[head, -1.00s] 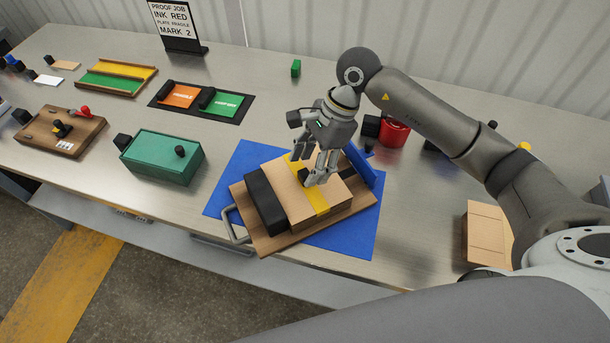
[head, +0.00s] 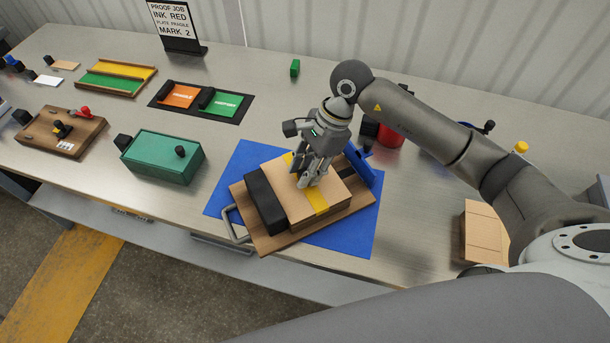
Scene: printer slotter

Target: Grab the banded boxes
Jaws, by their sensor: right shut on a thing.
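A tan cardboard box with a yellow band (head: 317,200) lies on a brown wooden board (head: 277,243) on the blue mat (head: 371,243). A black block (head: 264,200) lies against the box's left side. My right gripper (head: 306,184) points down over the top of the box, at the band. It is shut on the small black knob on the box's top, and its fingers hide the knob. My left gripper is not in view.
A blue upright piece (head: 358,165) stands at the board's right end, with a red cup (head: 390,135) behind. A green box (head: 163,157) is to the left. A grey handle (head: 232,226) sticks out at the board's left. Another cardboard box (head: 486,233) stands at right.

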